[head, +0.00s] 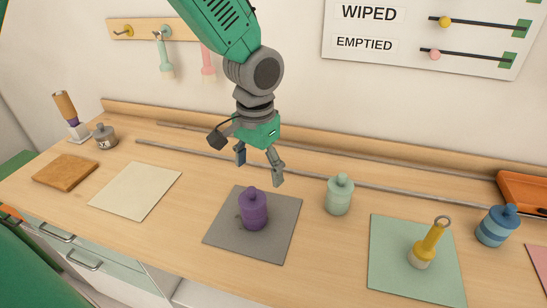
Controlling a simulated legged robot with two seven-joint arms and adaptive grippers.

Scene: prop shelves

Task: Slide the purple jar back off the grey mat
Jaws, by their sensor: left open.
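The purple jar (254,211) stands upright on the grey mat (276,246), near the mat's middle. It has a rounded body and a knob on top. My left gripper (258,170) hangs above and just behind the jar, fingers pointing down. Its two fingers are apart with nothing between them, and it looks clear of the jar. My right gripper is not in view.
A pale green jar (339,197) stands right of the grey mat. A green mat (388,273) holds a yellow-handled tool (427,246), with a blue striped jar (496,227) beyond. A thin rail (300,174) runs behind the mats. A cream mat (136,190) lies empty at left.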

